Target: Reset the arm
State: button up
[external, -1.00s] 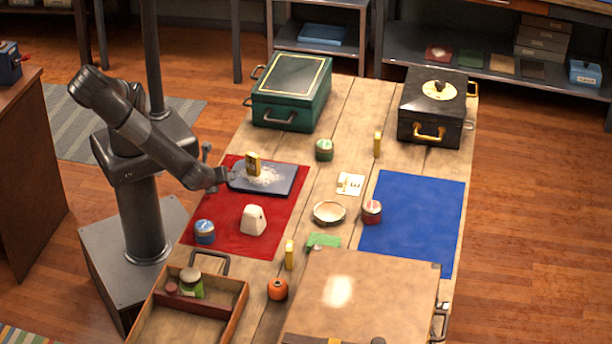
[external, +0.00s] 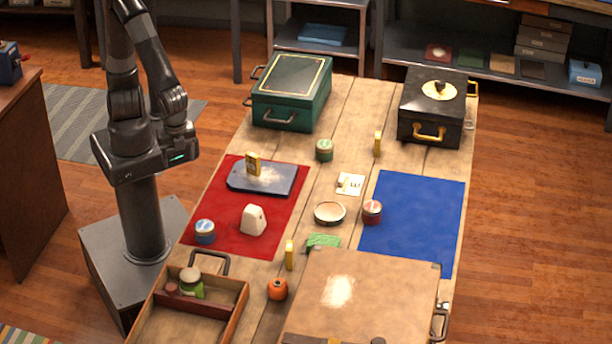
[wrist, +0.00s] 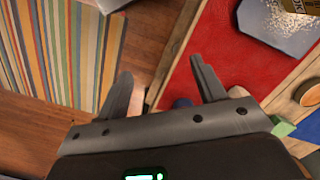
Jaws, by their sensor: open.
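My gripper (wrist: 160,76) is open in the wrist view, with its two fingers wide apart and nothing between them. Beyond the fingers lie the floor, the wooden table edge and a red cloth (wrist: 212,42). In the external view my arm is folded up over its base at the left of the table, clear of the things on it. The fingers cannot be made out there.
The red cloth bears a dark slate (external: 285,179) with white powder and a yellow box (external: 253,164), a white block (external: 253,220) and a blue tin (external: 205,231). A green case (external: 291,92), black case (external: 432,105), blue cloth (external: 412,215) and open wooden box (external: 240,309) stand around.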

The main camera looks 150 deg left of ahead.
jog(key=s+d+r+n+t, duration=0.1)
jog(key=s+d+r+t, duration=0.1)
jog(key=r, duration=0.5)
jog(key=s+d+r+n+t, duration=0.1)
jog(key=s+d+r+t, duration=0.2)
jog(key=s+r, duration=0.3)
notch_tip(320, 180, up, 2)
jog(key=shift+s+r+t, duration=0.1)
jog(key=shift+s+t, duration=0.3)
jog(key=shift+t, duration=0.4)
jog(key=shift+o, duration=0.5)
jog(key=shift+s+d+r, duration=0.1)
jog(key=shift+s+r, duration=0.05)
jog(key=shift+s, duration=0.1)
